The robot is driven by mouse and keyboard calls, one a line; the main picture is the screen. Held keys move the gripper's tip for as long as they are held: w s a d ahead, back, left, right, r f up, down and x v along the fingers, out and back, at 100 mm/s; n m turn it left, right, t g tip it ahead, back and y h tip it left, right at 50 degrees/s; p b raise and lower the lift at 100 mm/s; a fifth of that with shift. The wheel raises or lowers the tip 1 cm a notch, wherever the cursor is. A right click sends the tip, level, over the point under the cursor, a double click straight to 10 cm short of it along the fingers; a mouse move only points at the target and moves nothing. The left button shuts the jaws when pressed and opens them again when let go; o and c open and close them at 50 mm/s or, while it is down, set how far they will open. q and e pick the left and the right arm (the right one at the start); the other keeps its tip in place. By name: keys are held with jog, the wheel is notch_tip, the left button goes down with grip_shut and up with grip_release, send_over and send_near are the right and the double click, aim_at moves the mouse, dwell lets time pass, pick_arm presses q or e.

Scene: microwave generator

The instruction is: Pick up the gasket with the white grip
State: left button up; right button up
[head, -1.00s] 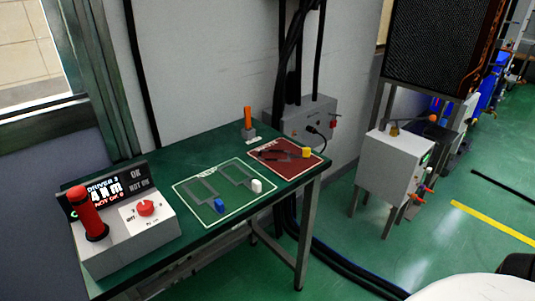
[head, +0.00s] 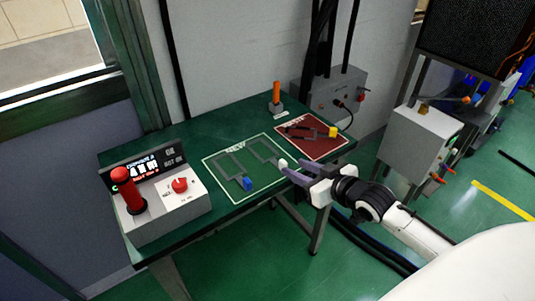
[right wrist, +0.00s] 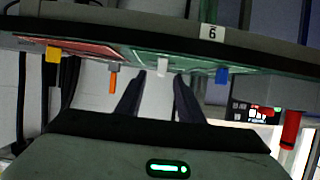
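The gasket with the white grip (head: 283,163) lies flat on the green mat; its grey frame (head: 262,150) extends to the upper left of the grip. In the right wrist view, which looks upside down, the white grip (right wrist: 163,73) shows between my fingertips and beyond them. My right gripper (head: 296,171) is open and empty, at the table's front edge just right of the white grip. It shows in the right wrist view (right wrist: 157,80) with both fingers apart. I cannot tell whether a finger touches the grip. My left gripper is in neither view.
A gasket with a blue grip (head: 248,184) lies left on the same green mat (head: 216,183). A gasket with a yellow grip (head: 333,132) lies on the red mat (head: 318,149). An orange-handled tool (head: 276,95) stands behind. A control box (head: 168,214) with a red lever is at left.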

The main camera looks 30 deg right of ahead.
aim_at(286, 164)
jog(key=x, duration=0.5)
jog(key=shift+w+a+f, duration=0.2)
jog(key=shift+f, duration=0.1)
grip_shut()
